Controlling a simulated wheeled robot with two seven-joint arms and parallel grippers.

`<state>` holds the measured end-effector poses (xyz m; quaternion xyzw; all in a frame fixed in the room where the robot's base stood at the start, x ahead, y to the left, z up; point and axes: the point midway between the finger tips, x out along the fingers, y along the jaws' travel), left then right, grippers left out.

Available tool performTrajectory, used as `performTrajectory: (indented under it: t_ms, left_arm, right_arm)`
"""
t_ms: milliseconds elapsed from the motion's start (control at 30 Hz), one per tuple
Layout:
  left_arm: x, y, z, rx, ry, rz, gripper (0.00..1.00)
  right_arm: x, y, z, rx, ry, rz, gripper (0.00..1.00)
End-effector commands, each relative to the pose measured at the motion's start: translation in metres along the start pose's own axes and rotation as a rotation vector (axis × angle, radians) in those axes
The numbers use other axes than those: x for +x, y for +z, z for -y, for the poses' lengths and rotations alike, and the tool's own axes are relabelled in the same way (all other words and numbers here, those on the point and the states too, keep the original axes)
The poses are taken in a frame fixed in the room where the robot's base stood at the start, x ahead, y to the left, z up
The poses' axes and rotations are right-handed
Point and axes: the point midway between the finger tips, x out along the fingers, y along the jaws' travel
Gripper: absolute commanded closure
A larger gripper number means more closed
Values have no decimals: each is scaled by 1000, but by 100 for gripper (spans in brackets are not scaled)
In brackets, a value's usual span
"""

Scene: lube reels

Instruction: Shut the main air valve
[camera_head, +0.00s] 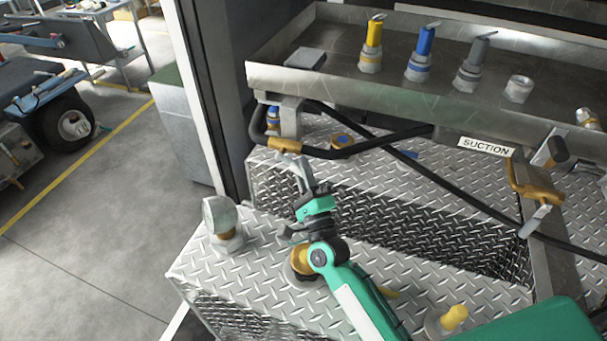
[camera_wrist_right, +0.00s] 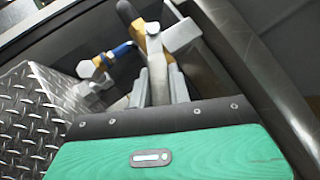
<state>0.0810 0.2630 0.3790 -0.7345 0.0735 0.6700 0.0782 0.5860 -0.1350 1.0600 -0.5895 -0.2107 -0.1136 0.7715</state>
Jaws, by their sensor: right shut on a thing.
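A brass valve (camera_head: 285,145) sits on the black hose line under the left end of the metal tray. I take it to be the main air valve, but no label shows on it. Its brass body also shows in the wrist view (camera_wrist_right: 142,36), with a pale lever (camera_wrist_right: 157,72) pointing down toward my gripper. My right gripper (camera_head: 303,178) reaches up from below and its fingers (camera_wrist_right: 158,88) are shut on the lever. In the head view the fingers partly hide the lever. My left gripper is not in view.
The tray (camera_head: 400,100) above holds yellow, blue and grey nozzles. A second brass valve (camera_head: 535,185) hangs near the SUCTION label (camera_head: 486,147). Open floor lies further left.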

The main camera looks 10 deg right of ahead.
Motion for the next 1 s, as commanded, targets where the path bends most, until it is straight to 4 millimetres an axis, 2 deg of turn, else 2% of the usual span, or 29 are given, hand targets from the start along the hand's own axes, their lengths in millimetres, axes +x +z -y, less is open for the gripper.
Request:
performTrajectory:
  t_ms: [167, 200, 300, 667, 833, 1000]
  left_arm:
    - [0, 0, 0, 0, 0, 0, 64]
    - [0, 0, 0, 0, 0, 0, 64]
    - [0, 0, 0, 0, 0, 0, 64]
    - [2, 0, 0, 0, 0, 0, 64]
    - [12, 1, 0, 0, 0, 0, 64]
    - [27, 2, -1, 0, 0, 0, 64]
  right_arm:
    - [0, 0, 0, 0, 3, 1, 100]
    - [0, 0, 0, 0, 3, 1, 77]
    - [0, 0, 0, 0, 3, 1, 59]
    - [-5, 0, -2, -1, 3, 1, 59]
    - [-30, -1, -4, -1, 4, 0, 59]
    - [-68, -1, -5, -1, 6, 1, 59]
